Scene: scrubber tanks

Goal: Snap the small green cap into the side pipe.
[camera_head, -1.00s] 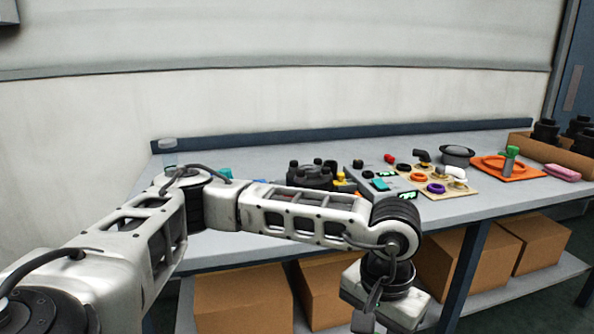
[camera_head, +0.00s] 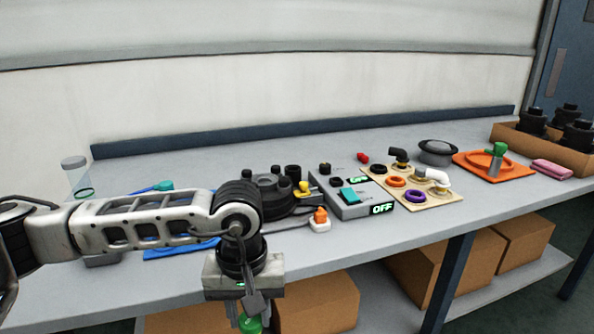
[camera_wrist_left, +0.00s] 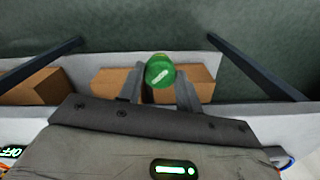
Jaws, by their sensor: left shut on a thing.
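My left gripper (camera_head: 246,310) hangs pointing down in front of the bench's front edge, low in the head view. It is shut on the small green cap (camera_head: 251,324), which shows partly below the fingers. In the left wrist view the green cap (camera_wrist_left: 160,71) sits between the two dark fingertips, with a pale mark on its round face. A dark tank-like part (camera_head: 270,188) with several black stubs stands on the bench behind my left arm, which hides some of it. I cannot tell which part is the side pipe. My right gripper is not in view.
A grey control box (camera_head: 350,203) with an OFF display and a beige board (camera_head: 425,195) with coloured rings stand mid-bench. An orange plate (camera_head: 515,170) and a cardboard tray (camera_head: 555,148) are farther right. Cardboard boxes (camera_head: 320,305) lie on the lower shelf.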

